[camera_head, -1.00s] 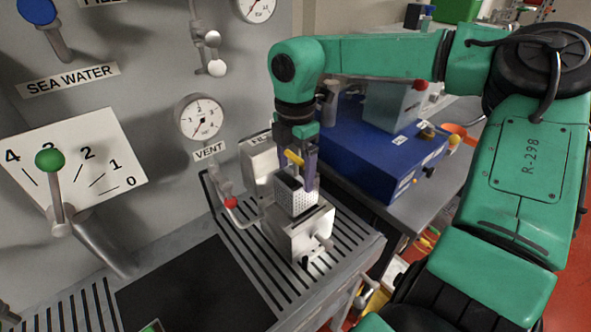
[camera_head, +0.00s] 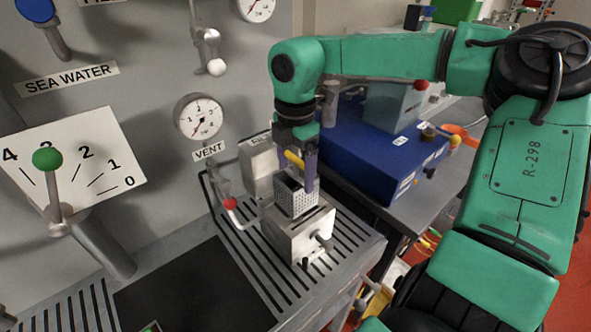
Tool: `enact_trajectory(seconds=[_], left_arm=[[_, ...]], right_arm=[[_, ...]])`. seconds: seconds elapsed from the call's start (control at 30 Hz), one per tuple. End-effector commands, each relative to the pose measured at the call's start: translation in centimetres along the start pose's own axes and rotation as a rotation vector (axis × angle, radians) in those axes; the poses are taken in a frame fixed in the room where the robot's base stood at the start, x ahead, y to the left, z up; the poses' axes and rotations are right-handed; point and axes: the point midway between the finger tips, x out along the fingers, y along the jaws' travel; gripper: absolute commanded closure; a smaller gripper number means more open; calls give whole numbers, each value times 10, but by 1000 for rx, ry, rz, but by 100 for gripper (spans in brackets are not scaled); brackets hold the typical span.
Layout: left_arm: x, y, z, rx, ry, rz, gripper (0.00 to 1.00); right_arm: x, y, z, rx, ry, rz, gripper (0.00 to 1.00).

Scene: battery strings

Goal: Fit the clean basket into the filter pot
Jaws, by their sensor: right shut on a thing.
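The clean basket (camera_head: 295,197) is a grey perforated box with a yellow handle (camera_head: 294,160). My right gripper (camera_head: 304,168) points down and is shut on the basket, apparently at its yellow handle. The filter pot (camera_head: 298,238) is a silver metal box on the slatted bench. The basket is upright over the pot's top opening, and its lower end meets the pot's rim in this view. I cannot tell how deep its bottom sits, because the pot's front wall hides it. My left gripper is not in view.
A second metal box (camera_head: 258,166) stands behind the pot by the grey panel. A pipe with a red knob (camera_head: 230,204) runs close to the pot's left. A blue case (camera_head: 380,150) stands on the right bench. A black mat (camera_head: 190,290) lies at the front left.

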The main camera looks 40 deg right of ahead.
Motion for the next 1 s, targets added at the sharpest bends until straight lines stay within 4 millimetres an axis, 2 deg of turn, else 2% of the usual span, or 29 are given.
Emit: enact_trajectory(seconds=[1.0], left_arm=[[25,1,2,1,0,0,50]], right_arm=[[27,0,0,0,0,0,100]])
